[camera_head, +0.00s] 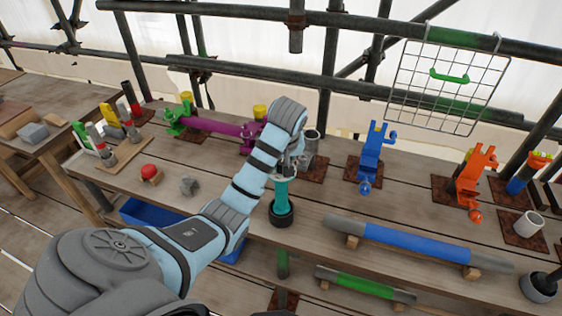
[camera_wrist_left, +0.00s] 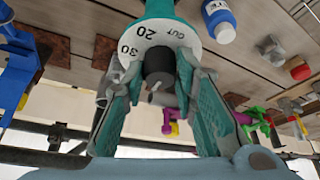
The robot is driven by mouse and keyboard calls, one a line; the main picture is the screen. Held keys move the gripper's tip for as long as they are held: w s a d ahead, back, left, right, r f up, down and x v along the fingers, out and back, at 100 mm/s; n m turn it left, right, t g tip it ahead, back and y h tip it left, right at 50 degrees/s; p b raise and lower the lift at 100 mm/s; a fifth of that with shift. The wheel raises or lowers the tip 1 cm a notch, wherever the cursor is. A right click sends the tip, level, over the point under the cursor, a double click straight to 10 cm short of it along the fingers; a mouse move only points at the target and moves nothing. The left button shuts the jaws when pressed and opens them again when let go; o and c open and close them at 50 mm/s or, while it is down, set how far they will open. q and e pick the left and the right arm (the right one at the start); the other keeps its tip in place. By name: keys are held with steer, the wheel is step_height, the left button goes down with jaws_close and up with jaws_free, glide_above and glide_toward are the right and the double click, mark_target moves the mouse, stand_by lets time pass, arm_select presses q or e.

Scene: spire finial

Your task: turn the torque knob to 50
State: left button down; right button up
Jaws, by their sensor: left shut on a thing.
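The torque tool (camera_head: 281,196) is a teal upright cylinder standing in a black round base (camera_head: 281,214) on the bench. In the left wrist view its white dial ring (camera_wrist_left: 160,32) shows 30, 20 and OUT. The black torque knob (camera_wrist_left: 158,65) sticks out from the dial, with a small pale mark on it. My left gripper (camera_head: 290,166) is above the tool's top. Its two fingers (camera_wrist_left: 160,78) are closed on either side of the knob. The rest of the dial, 50 included, is hidden or out of sight. My right gripper is not in view.
A blue clamp (camera_head: 371,155) and an orange clamp (camera_head: 474,180) stand to the right. A purple bar (camera_head: 215,126) lies behind on the left, and a blue bar (camera_head: 418,242) in front on the right.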

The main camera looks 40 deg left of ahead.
arm_select(q)
steer(key=shift+n, duration=0.5)
steer(key=c, duration=1.3)
jaws_free()
